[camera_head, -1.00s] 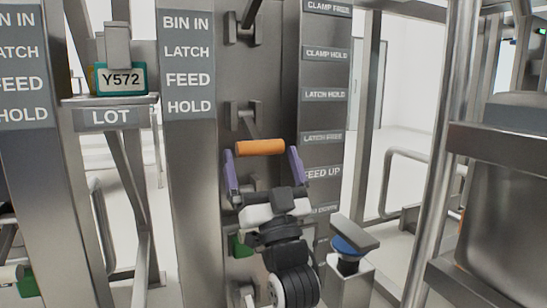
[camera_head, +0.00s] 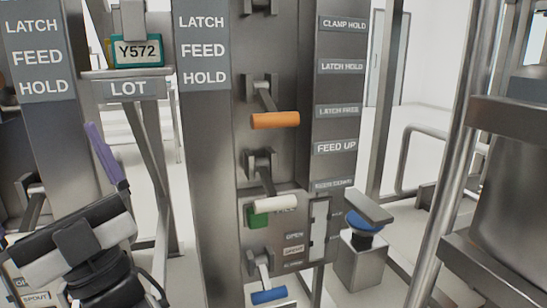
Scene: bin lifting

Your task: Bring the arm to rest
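My gripper (camera_head: 58,190) is at the left of the head view, at the end of my arm, which comes up from the bottom left corner. One purple finger stands up in front of the left post. The other finger is mostly cut off at the left picture edge. The fingers are wide apart, with nothing seen between them. The gripper is well left of the lever with the orange handle (camera_head: 275,121) and apart from it.
A steel panel column (camera_head: 216,150) stands mid-picture with levers, including a white handle (camera_head: 277,203) and a blue handle (camera_head: 268,296). A blue button (camera_head: 365,222) under a metal flap stands to the right. A LOT shelf (camera_head: 127,88) holds a Y572 tag (camera_head: 137,50).

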